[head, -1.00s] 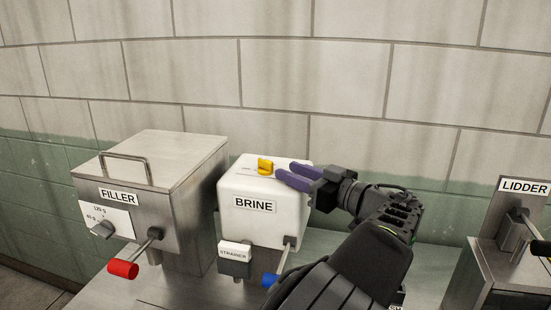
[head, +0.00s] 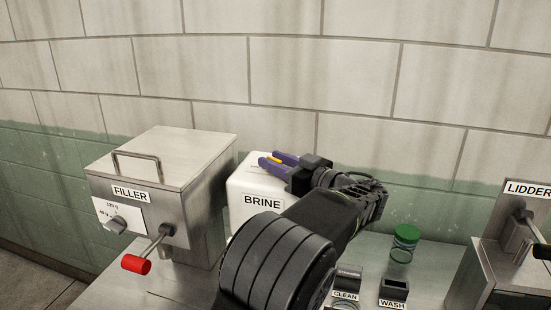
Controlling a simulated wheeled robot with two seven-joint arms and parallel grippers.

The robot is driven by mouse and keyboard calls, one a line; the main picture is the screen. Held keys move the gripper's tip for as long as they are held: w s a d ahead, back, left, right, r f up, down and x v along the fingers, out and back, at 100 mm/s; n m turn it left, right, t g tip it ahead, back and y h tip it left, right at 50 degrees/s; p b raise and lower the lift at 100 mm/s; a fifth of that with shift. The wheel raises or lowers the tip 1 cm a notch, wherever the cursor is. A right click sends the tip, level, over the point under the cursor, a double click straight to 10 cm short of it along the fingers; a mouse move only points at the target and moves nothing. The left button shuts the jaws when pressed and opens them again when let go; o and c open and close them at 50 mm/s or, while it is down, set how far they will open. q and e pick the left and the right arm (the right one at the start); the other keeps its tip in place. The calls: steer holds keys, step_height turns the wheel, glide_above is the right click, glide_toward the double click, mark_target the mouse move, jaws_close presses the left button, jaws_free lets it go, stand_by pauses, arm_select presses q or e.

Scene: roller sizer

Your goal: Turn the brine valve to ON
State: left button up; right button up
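The white brine box (head: 247,181), labelled BRINE, stands on the steel bench, partly hidden behind my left arm. Its yellow valve handle (head: 275,160) is on top, and only a strip of it shows. My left gripper (head: 273,163) has its two purple fingers on either side of the handle, low over the box top. I cannot tell whether the fingers press on it or leave a small gap. The ON marking cannot be read here. My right gripper is not in view.
The steel filler (head: 180,160) with its red-ended lever (head: 136,264) stands left of the brine box. A green-lidded jar (head: 406,237) and the CLEAN (head: 346,295) and WASH (head: 393,303) holders are to the right. The lidder (head: 526,188) stands at far right.

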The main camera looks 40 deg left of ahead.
arm_select(q)
steer(key=shift+c, duration=0.5)
jaws_close()
